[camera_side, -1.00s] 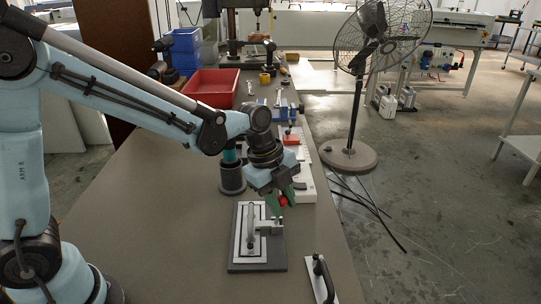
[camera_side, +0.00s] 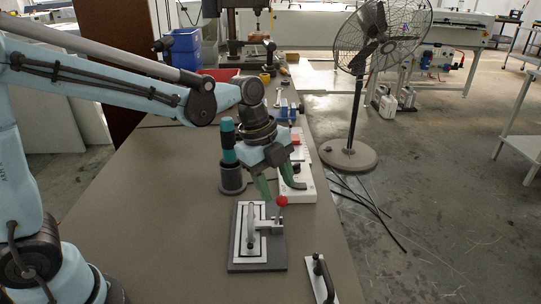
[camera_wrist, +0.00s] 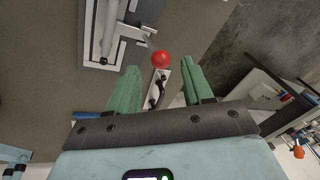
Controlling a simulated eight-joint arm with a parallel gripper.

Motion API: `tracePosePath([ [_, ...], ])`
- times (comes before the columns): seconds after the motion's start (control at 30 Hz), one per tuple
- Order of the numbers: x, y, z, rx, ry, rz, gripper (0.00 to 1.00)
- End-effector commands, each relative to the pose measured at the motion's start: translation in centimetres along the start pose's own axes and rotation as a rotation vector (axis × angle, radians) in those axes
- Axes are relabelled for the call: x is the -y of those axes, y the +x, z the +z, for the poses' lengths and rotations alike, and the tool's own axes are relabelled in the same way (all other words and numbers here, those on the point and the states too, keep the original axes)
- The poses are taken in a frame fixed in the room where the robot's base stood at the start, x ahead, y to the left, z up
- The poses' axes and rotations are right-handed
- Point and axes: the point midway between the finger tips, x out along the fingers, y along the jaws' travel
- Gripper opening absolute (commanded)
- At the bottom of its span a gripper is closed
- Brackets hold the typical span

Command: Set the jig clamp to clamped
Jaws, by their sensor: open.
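The jig (camera_side: 240,266) is a dark base with a pale plate and a bar-shaped part on it, on the near part of the bench. Its clamp (camera_side: 268,226) is at the right side, with a lever that rises to a red ball knob (camera_side: 282,201). My gripper (camera_side: 284,192) has green fingers, spread apart and empty, just above the knob. In the wrist view the red knob (camera_wrist: 160,59) shows beyond and between the open fingertips (camera_wrist: 160,68), with no finger visibly gripping it. The jig (camera_wrist: 100,60) is partly cut off at the top there.
A plate with a black handle (camera_side: 320,278) lies at the bench's near right edge. A teal and dark cylinder (camera_side: 231,170) stands behind the jig. A pale strip-shaped unit (camera_side: 306,180) lies along the right edge. Farther back are a red tray (camera_side: 215,74) and blue bins (camera_side: 184,50). The left bench is clear.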

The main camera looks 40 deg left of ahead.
Motion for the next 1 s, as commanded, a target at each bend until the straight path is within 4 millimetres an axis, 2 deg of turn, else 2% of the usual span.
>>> tracePosePath([
  [0.2,0.0,-3.8,0.0,0.000,-0.001,0.000,0.51],
  [0.4,0.0,-6.2,0.0,-0.001,-0.001,-0.001,0.51],
  [0.6,0.0,-7.1,0.0,-0.001,0.001,-0.001,0.51],
  [1.0,-0.3,-7.2,0.1,0.005,-0.035,-0.010,0.51],
])
